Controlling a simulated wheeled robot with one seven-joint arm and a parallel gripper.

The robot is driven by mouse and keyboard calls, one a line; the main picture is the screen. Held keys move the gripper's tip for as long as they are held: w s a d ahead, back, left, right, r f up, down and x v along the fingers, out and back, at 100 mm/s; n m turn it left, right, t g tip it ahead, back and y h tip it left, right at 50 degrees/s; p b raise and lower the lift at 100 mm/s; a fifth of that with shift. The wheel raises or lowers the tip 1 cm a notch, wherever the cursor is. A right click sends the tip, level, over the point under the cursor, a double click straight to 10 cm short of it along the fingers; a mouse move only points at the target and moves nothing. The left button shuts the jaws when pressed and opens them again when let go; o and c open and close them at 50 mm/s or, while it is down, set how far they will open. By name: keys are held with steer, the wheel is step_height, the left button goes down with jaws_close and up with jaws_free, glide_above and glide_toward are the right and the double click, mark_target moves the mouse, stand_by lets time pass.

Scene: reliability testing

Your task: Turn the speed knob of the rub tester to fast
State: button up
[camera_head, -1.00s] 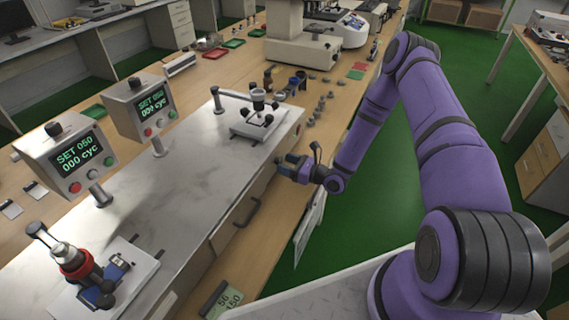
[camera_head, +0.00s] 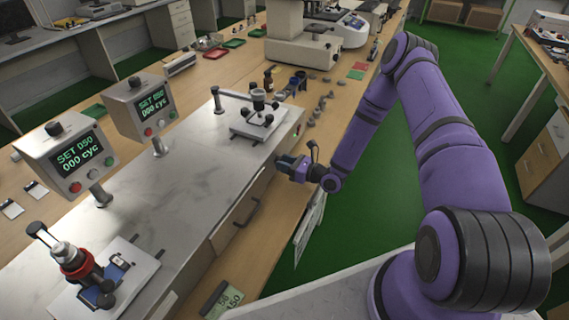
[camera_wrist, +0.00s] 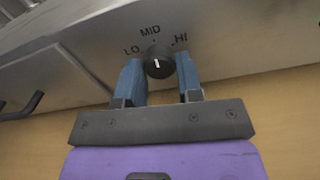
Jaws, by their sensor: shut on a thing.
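The speed knob (camera_wrist: 158,62) is a round black dial with a white pointer line, on the front metal face of the rub tester (camera_head: 185,175). The labels LO, MID and HI arc above it in the wrist view. The pointer points up, roughly at MID. My gripper (camera_wrist: 161,80) has its blue fingers on either side of the knob and is shut on it. In the head view, my gripper (camera_head: 284,163) is at the tester's front face near its right end; the knob is hidden there.
Two display boxes (camera_head: 72,155) (camera_head: 140,105) reading SET 050 and 000 cyc stand on the tester. A rubbing arm and clamp plate (camera_head: 258,122) sit at the far end, another (camera_head: 110,270) at the near end. A black handle (camera_head: 247,213) is on the front.

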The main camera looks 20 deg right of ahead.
steer(key=m, duration=1.1)
stand_by(0.3)
steer(key=shift+m, duration=0.4)
steer(key=o, duration=0.9)
steer(key=shift+s+d, duration=0.1)
steer(key=v, duration=1)
steer(key=shift+s+d, duration=0.2)
